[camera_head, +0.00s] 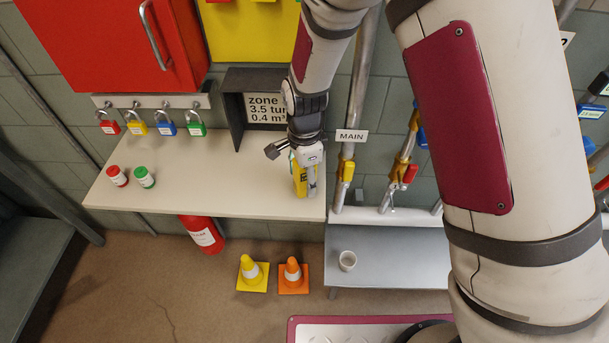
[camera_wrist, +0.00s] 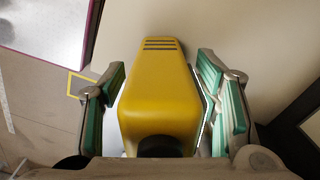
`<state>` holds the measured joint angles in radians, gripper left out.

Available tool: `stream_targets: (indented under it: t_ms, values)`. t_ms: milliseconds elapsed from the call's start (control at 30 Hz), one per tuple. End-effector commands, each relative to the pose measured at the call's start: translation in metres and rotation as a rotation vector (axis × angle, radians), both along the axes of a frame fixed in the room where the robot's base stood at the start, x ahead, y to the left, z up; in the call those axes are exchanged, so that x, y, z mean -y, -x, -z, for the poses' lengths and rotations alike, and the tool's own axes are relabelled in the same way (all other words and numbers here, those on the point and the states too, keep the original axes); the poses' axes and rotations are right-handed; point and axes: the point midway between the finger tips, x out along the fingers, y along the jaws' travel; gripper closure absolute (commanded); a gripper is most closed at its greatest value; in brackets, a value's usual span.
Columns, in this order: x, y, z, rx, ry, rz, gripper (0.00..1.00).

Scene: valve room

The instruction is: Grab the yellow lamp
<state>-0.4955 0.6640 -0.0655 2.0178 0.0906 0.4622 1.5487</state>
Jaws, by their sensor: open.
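The yellow lamp (camera_head: 299,178) stands on the cream shelf (camera_head: 233,181) near its right end, partly hidden behind my gripper (camera_head: 306,166). In the wrist view the yellow lamp (camera_wrist: 160,95) fills the middle, with dark slots at its far end and a dark round part near the camera. My gripper (camera_wrist: 163,105) is open, with one green-padded finger on each side of the lamp. A narrow gap shows on the right side; on the left the finger is close, and I cannot tell whether it touches.
A dark-framed sign (camera_head: 265,108) stands left of my gripper. Red (camera_head: 117,176) and green (camera_head: 144,177) small containers sit at the shelf's left. Padlocks hang above on the wall rail. Pipes with a MAIN label (camera_head: 352,135) rise at right.

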Motion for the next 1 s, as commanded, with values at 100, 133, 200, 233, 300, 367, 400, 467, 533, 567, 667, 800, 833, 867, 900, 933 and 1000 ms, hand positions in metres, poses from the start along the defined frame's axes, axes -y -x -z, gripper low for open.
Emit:
stream_targets:
  t_ms: [100, 133, 200, 233, 300, 367, 400, 467, 533, 567, 667, 800, 833, 867, 900, 933, 1000]
  values:
    - [0.0, 0.0, 0.0, 0.0, 0.0, 0.0, 0.5]
    - [0.0, 0.0, 0.0, 0.0, 0.0, 0.0, 0.57]
    - [0.0, 0.0, 0.0, 0.0, 0.0, 0.0, 0.73]
    - [0.0, 0.0, 0.0, 0.0, 0.0, 0.0, 0.8]
    - [0.0, 0.0, 0.0, 0.0, 0.0, 0.0, 0.95]
    - [0.0, 0.0, 0.0, 0.0, 0.0, 0.0, 1.0]
    - [0.0, 0.0, -0.001, 0.0, 0.0, 0.0, 1.0]
    - [0.0, 0.0, -0.001, 0.001, 0.0, 0.0, 1.0]
    - [0.0, 0.0, -0.001, 0.0, 0.0, 0.0, 1.0]
    - [0.0, 0.0, -0.001, 0.0, 0.0, 0.0, 1.0]
    - [0.0, 0.0, -0.002, 0.001, 0.0, 0.0, 1.0]
    - [0.0, -0.001, -0.011, 0.002, -0.001, 0.0, 1.0]
    - [0.0, -0.001, -0.013, 0.003, -0.001, 0.0, 1.0]
    - [0.0, -0.001, -0.016, 0.003, -0.001, 0.0, 1.0]
    - [-0.001, -0.001, -0.021, 0.004, -0.002, 0.0, 1.0]
    - [-0.001, -0.001, -0.025, 0.004, -0.002, 0.0, 1.0]
    - [-0.001, -0.001, -0.036, 0.005, -0.002, -0.001, 1.0]
